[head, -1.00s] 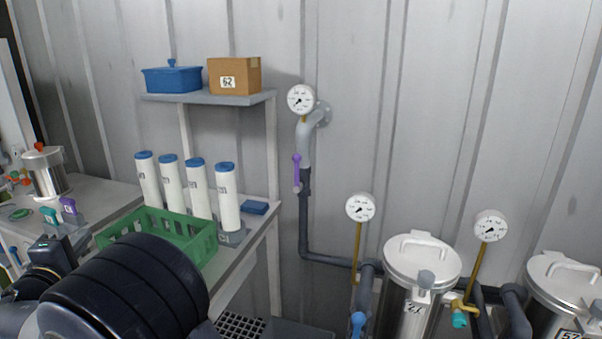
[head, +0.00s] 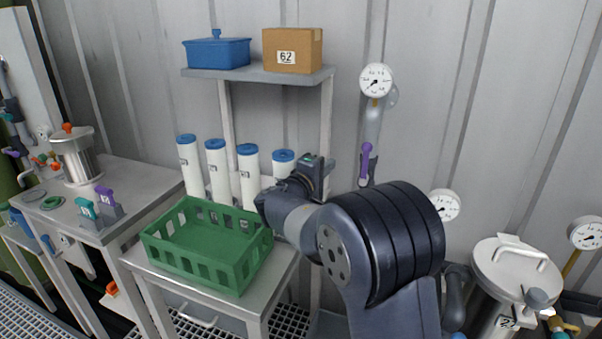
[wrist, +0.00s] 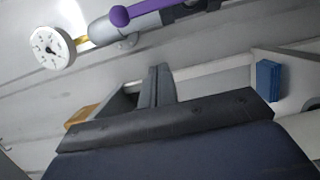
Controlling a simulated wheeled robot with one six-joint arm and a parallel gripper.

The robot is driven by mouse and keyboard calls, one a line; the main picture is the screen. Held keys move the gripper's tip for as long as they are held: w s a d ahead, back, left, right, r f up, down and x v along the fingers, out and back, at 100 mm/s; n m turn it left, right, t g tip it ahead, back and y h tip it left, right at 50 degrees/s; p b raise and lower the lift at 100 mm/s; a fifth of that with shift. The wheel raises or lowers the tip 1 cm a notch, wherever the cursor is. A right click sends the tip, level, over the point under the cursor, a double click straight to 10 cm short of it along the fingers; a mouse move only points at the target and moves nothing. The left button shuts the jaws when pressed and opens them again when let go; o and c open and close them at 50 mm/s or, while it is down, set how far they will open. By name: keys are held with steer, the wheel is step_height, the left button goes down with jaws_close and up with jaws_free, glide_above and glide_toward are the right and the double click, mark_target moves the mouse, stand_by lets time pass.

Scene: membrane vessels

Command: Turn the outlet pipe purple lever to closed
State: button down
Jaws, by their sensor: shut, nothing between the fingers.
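The purple lever (head: 366,160) stands nearly upright on the outlet pipe (head: 373,126), below a round gauge (head: 376,81), in the head view. The lever's round knob (wrist: 119,16) and part of its handle show at the top of the wrist view, with the pale pipe (wrist: 101,31) behind. My gripper (wrist: 157,76) is shut and empty in the wrist view. It is apart from the lever, which lies above and left of the fingertips there. In the head view my arm hides the lower pipe, and the fingers are hard to make out.
A shelf (head: 215,74) with a blue box and a cardboard box (head: 292,51) is left of the pipe. Below are several white cylinders and a green crate (head: 190,268) on a bench. The wall beside the lever is clear.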

mark_target(366, 162)
steer(key=w+d, duration=0.1)
steer(key=d, duration=0.5)
steer(key=shift+w+d+p, duration=0.3)
steer(key=shift+w+p, duration=0.05)
steer(key=shift+p, duration=0.05)
steer(key=shift+s+d+m+b, duration=0.15)
steer(key=shift+d+m+b, duration=0.4)
steer(key=shift+b, duration=0.85)
steer(key=m+b, duration=0.1)
steer(key=b, duration=0.1)
steer(key=d+m+b, duration=0.1)
steer(key=b, duration=0.2)
steer(key=shift+s+d+m+g+y, duration=0.1)
steer(key=shift+s+m+g+y, duration=0.2)
steer(key=shift+s+m+y, duration=0.1)
steer(key=s+d+f+m+y+b, duration=0.2)
steer(key=d+m+b, duration=0.4)
steer(key=m+b, duration=0.4)
steer(key=f+y+b, duration=0.1)
steer(key=b, duration=0.4)
steer(key=shift+s+f+y+b, duration=0.2)
steer(key=shift+f+y+b, duration=0.1)
steer(key=shift+y, duration=0.1)
steer(key=shift+d, duration=0.1)
